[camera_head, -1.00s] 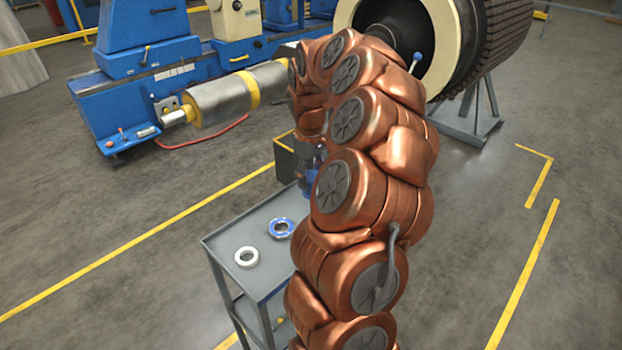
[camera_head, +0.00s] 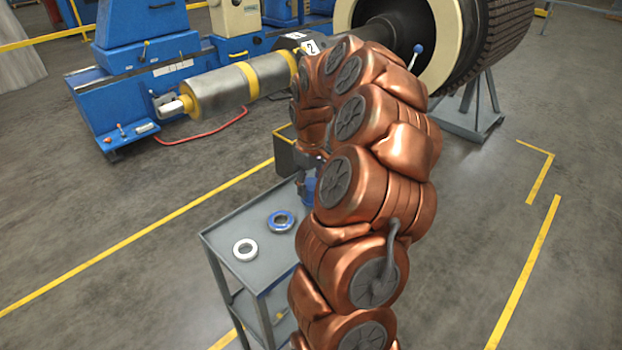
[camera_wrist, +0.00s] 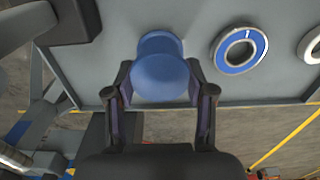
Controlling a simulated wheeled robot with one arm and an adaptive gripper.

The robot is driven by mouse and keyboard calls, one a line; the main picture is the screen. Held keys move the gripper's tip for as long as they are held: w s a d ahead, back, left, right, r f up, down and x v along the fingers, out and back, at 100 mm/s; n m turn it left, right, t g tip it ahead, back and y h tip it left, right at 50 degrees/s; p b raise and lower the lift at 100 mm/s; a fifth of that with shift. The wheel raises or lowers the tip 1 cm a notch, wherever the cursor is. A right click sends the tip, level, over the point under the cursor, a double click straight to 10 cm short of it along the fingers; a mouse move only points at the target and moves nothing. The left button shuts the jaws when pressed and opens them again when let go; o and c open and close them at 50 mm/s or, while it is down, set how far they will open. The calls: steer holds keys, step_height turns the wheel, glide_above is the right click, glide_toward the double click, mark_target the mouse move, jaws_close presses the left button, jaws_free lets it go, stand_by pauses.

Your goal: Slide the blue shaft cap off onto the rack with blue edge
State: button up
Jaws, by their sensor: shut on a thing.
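The blue shaft cap (camera_wrist: 160,78) is between the two fingers of my gripper (camera_wrist: 164,92) in the wrist view, and the gripper is shut on it. It has a wide rounded near part and a narrower round part behind. It is over the grey top of the cart (camera_wrist: 270,88); I cannot tell whether it touches it. In the head view a bit of blue (camera_head: 308,189) shows beside my arm at the cart's right side, and my arm hides most of the gripper. I cannot make out a separate rack with a blue edge.
A blue-and-white ring (camera_head: 281,222) and a white ring (camera_head: 245,250) lie on the cart top. A dark box with a yellow edge (camera_head: 283,150) is behind the cart. A blue machine with a metal roller (camera_head: 222,93) and a large rotor on a stand (camera_head: 478,120) stand beyond.

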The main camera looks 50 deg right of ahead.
steer(key=shift+f, duration=0.65)
steer(key=o, duration=1)
steer(key=shift+o, duration=0.2)
steer(key=shift+r, duration=0.1)
steer(key=shift+r+p, duration=1.2)
steer(key=shift+r, duration=2.75)
